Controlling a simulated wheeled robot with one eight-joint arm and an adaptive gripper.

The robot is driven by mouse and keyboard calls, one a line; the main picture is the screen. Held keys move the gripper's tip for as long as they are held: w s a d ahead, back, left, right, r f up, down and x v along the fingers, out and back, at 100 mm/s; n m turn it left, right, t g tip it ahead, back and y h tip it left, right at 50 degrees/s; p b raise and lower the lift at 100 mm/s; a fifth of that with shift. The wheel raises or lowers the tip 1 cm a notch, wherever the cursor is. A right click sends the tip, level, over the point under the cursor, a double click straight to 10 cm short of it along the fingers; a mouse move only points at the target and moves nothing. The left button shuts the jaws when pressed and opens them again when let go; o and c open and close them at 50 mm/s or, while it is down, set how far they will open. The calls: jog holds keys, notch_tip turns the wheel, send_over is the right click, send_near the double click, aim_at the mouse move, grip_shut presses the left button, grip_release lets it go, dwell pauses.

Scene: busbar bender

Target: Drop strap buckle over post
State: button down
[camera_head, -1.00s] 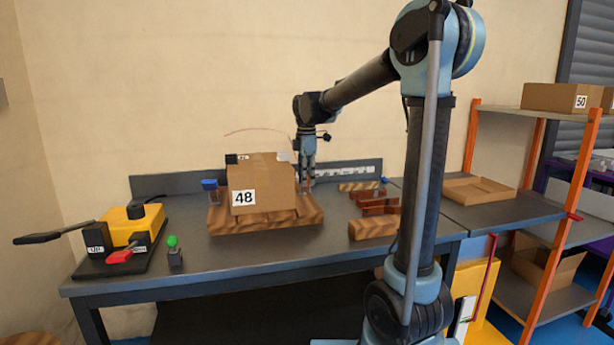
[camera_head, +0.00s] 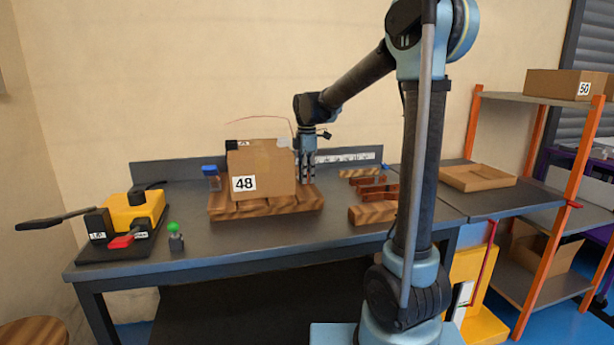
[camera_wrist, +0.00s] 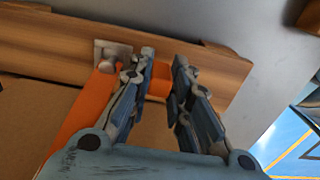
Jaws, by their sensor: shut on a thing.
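The cardboard box (camera_head: 261,169) marked 48 sits on a wooden pallet (camera_head: 265,206) on the bench. My gripper (camera_head: 308,181) points down just right of the box, over the pallet's right end. In the wrist view my gripper (camera_wrist: 164,55) is shut on the orange strap (camera_wrist: 158,82), which shows between the fingers. The strap runs to the lower left along the box. A small grey metal piece (camera_wrist: 113,52) lies beside the left finger against the wood; I cannot tell if it is post or buckle. The held end is partly hidden by the fingers.
A yellow and black bender (camera_head: 130,215) and a green-topped button (camera_head: 174,235) stand at the bench's left. Several brown and wooden pieces (camera_head: 373,213) lie right of the pallet. Shelving (camera_head: 533,150) with boxes stands further right. The bench front is clear.

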jog(key=c, duration=1.4)
grip_release()
